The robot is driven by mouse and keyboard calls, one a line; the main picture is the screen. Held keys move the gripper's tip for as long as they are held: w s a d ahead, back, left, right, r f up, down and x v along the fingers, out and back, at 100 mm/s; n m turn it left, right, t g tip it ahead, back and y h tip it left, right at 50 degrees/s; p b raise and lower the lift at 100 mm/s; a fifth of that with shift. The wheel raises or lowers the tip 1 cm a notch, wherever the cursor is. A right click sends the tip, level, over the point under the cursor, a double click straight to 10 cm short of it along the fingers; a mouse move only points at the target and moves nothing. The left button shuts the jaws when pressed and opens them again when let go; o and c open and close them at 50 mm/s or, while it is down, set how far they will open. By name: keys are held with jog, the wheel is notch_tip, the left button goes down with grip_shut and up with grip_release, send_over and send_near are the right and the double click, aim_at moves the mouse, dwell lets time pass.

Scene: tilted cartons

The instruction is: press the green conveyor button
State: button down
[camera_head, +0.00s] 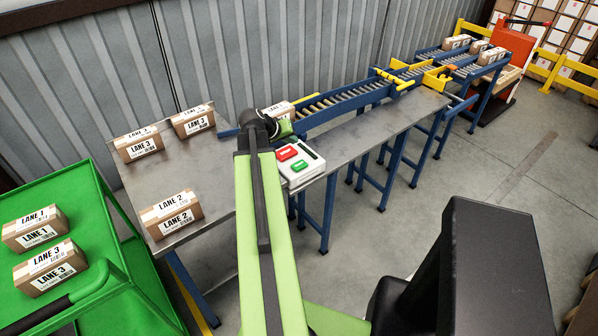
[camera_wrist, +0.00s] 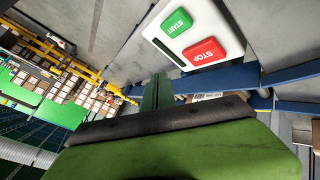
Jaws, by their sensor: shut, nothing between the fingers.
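The green START button (camera_head: 300,166) is on a white control box (camera_head: 312,161) at the edge of the metal table, with the red STOP button (camera_head: 287,153) beside it. The wrist view shows the green button (camera_wrist: 176,22) at the top and the red button (camera_wrist: 200,51) below and right of it. My gripper (camera_head: 285,128) is beyond the box in the head view, near the start of the conveyor. In the wrist view my gripper (camera_wrist: 158,80) is shut and empty, apart from both buttons. The head view partly hides its fingers.
Cartons with lane labels, such as the LANE 2 carton (camera_head: 171,213), lie on the metal table (camera_head: 135,178). One carton (camera_head: 280,108) is just behind my gripper. A blue roller conveyor (camera_head: 335,101) runs to the right. A green cart (camera_head: 95,235) with cartons stands at left.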

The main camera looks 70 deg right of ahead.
aim_at(297, 166)
jog(key=shift+s+d, duration=0.5)
jog(key=shift+s, duration=0.4)
jog(key=shift+f, duration=0.1)
notch_tip(297, 166, down, 9)
jog(key=b, duration=0.9)
jog(key=shift+r, duration=0.2)
dwell(0.7)
jog(key=shift+f, duration=0.15)
jog(key=shift+f+b, duration=0.25)
jog(key=shift+b, duration=0.05)
